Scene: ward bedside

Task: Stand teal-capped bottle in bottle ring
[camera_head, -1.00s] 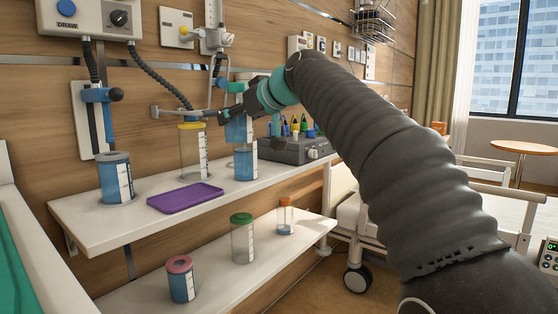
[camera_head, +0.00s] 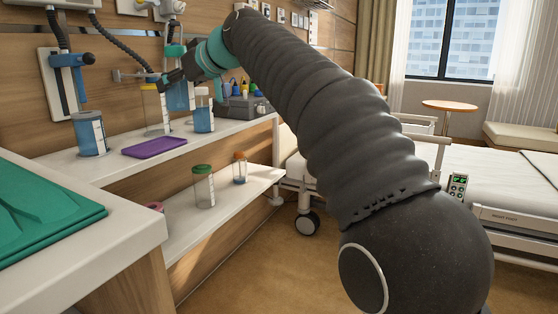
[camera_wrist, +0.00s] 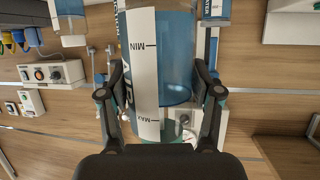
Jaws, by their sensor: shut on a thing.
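My gripper (camera_head: 172,77) is shut on the teal-capped bottle (camera_head: 178,96), a clear bottle with blue liquid, held raised in front of the wall above the upper shelf. Its teal cap (camera_head: 175,50) shows above the gripper. In the wrist view, the gripper (camera_wrist: 160,75) has one finger on each side of the bottle (camera_wrist: 176,60), whose white scale label faces the camera. A thin silver wall bracket (camera_head: 130,75) lies just left of and behind the gripper. I cannot tell whether it carries the bottle ring; its far part is hidden.
The upper shelf (camera_head: 110,172) holds a grey-topped jar (camera_head: 89,134), purple tray (camera_head: 155,147), yellow-topped jar (camera_head: 154,110), white-capped bottle (camera_head: 203,112) and grey device (camera_head: 245,107). Green-capped (camera_head: 203,187) and orange-capped (camera_head: 239,168) jars stand below. A white counter (camera_head: 125,240) juts in at left.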

